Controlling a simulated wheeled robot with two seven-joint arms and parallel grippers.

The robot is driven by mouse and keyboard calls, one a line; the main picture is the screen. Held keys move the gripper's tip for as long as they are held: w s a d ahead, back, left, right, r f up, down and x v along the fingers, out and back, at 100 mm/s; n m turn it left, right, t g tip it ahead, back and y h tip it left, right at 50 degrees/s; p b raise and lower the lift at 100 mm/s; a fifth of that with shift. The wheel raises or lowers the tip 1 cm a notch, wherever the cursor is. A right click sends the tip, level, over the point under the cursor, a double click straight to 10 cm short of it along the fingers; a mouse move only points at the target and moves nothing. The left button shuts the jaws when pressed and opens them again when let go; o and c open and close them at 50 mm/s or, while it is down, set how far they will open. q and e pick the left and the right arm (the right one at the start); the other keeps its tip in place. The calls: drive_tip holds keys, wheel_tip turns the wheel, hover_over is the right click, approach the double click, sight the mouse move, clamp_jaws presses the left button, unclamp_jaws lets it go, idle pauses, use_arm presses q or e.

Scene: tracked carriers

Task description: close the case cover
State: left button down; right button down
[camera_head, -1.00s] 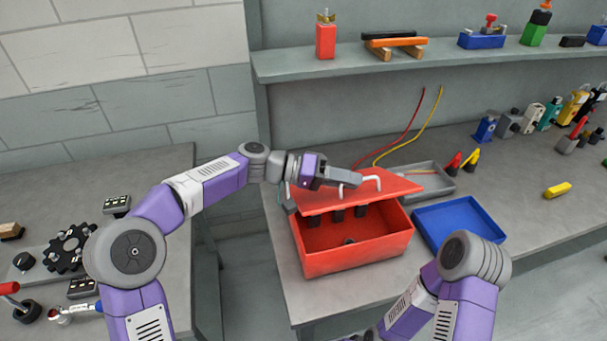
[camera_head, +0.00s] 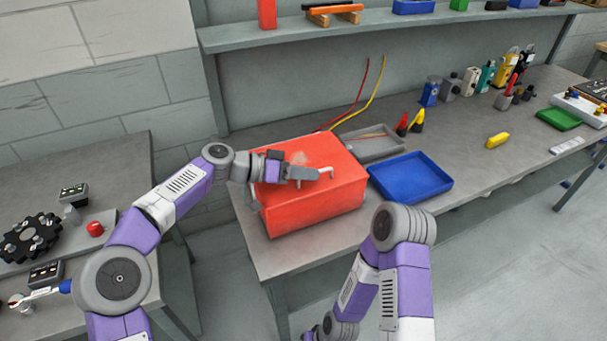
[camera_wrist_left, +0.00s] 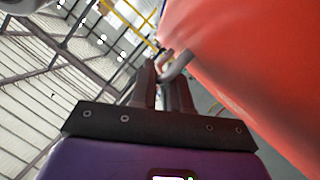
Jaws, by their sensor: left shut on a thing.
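The red case (camera_head: 318,212) stands on the grey bench in the head view. Its red cover (camera_head: 325,150) lies flat over the top, and I see no gap and nothing of the inside. My left gripper (camera_head: 308,174) is over the cover, shut on the pale handle (camera_head: 326,172) of the cover. In the left wrist view the fingers (camera_wrist_left: 165,88) close around the grey bent handle (camera_wrist_left: 176,66), beside the red surface of the cover (camera_wrist_left: 240,60). My right arm shows at the lower right of the head view, but its gripper is not in view.
A blue tray (camera_head: 410,178) and a grey tray (camera_head: 370,143) stand right of and behind the case. Red and yellow cables (camera_head: 372,88) rise behind it. A shelf (camera_head: 400,25) runs above. The bench front right of the blue tray is clear.

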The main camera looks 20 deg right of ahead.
sight(277, 189)
use_arm(q)
drive_tip(key=shift+s+f, duration=0.1)
drive_tip(key=shift+f, duration=0.15)
drive_tip(key=c, duration=1.2)
unclamp_jaws()
drive_tip(key=shift+a+r, duration=0.25)
drive_tip(key=shift+a, duration=0.25)
drive_tip(key=p+v, duration=0.1)
drive_tip(key=v, duration=0.4)
drive_tip(key=shift+a+r, duration=0.1)
drive_tip(key=shift+a, duration=0.05)
drive_tip(key=shift+a+r+p, duration=0.15)
drive_tip(key=shift+a+p, duration=0.15)
drive_tip(key=shift+a, duration=0.3)
